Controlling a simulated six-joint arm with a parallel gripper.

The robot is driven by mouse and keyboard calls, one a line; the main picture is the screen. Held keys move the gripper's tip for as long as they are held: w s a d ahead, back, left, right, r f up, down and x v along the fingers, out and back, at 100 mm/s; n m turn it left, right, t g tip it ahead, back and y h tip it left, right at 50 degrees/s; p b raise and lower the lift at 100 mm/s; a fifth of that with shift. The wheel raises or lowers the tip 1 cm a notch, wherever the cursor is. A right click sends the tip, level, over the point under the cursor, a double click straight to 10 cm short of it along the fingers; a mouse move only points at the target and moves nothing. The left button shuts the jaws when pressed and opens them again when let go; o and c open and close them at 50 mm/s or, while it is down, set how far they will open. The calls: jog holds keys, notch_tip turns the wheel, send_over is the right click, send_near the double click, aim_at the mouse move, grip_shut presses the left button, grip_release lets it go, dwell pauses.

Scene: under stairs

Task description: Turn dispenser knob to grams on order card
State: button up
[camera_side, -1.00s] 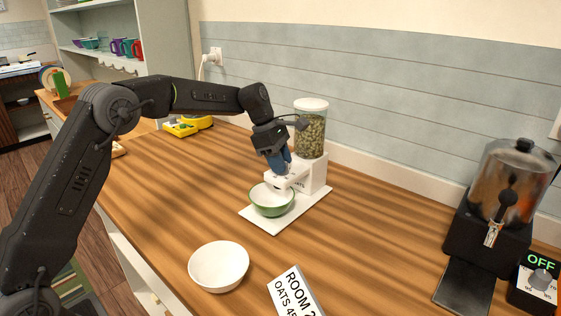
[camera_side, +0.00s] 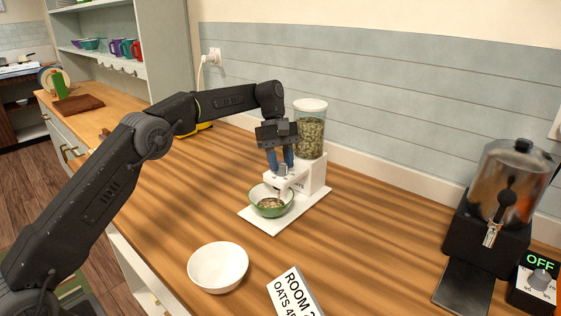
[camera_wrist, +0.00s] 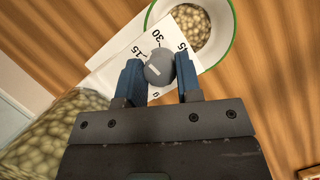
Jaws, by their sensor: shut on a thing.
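The dispenser (camera_side: 316,172) is white with a clear jar (camera_side: 311,130) of pale flakes on top. In the wrist view its grey knob (camera_wrist: 159,67) sits on a white dial plate (camera_wrist: 190,18) with marks 15, 30 and 45. A short white line shows on the knob; which number it points to is unclear. My gripper (camera_side: 282,168) points down, its blue fingers (camera_wrist: 158,64) shut on the knob's sides. A green-rimmed bowl (camera_side: 252,201) under the spout holds oats (camera_wrist: 205,30). The order card (camera_side: 293,291) reads "ROOM 2" and "OATS 4", cut off by the frame edge.
An empty white bowl (camera_side: 218,267) stands at the front, left of the card. A second dispenser with a tap (camera_side: 505,190) and a dial box reading OFF (camera_side: 539,283) stand at right. The counter between is clear.

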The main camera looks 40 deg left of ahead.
aim_at(283, 165)
jog(key=shift+r+m, duration=0.1)
jog(key=shift+m, duration=0.3)
jog(key=o, duration=0.9)
jog(key=shift+o, duration=0.2)
jog(key=shift+r, duration=1.85)
jog(key=s+a+r, duration=0.5)
jog(key=a+r, duration=0.2)
jog(key=a, duration=0.3)
jog(key=shift+s, duration=0.35)
jog(key=shift+a+r, duration=0.1)
